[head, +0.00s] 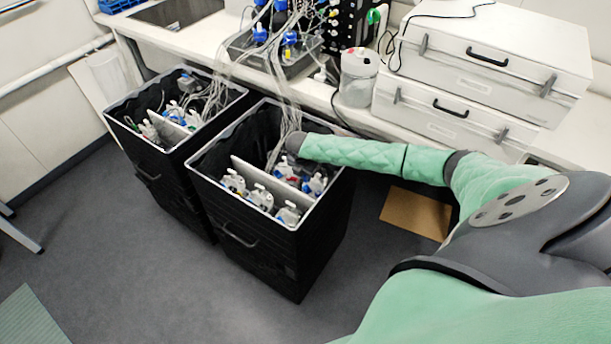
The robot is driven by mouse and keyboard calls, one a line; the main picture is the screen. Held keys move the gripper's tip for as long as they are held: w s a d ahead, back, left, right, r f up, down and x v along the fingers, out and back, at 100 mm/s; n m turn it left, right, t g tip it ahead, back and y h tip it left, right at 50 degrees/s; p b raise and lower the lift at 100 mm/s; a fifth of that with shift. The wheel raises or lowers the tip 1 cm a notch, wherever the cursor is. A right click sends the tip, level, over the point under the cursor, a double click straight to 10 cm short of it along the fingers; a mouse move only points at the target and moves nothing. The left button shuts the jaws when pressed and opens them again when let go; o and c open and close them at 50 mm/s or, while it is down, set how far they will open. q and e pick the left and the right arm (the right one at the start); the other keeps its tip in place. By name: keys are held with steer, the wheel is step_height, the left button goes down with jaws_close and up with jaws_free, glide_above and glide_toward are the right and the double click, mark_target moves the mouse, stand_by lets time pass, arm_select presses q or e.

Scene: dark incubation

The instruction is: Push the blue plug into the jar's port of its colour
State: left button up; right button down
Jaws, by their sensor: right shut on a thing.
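My right arm, in a green quilted sleeve, reaches in from the right over the nearer black bin (262,232). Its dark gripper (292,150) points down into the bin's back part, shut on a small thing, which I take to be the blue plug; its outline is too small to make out. Blue shows just below the gripper, among jars with white and blue tops (313,184). Several more jars with white tops (261,197) stand in front of the bin's white divider (250,176). The jar's port cannot be told apart. My left gripper is not in view.
A second black bin (160,160) with jars stands to the left. Clear tubes (283,88) run from the bench into both bins. White cases (480,60) and a clear container (358,80) are on the bench. A brown sheet (415,213) lies on the floor.

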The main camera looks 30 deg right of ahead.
steer(key=shift+r+p, duration=1.6)
steer(key=shift+r, duration=0.5)
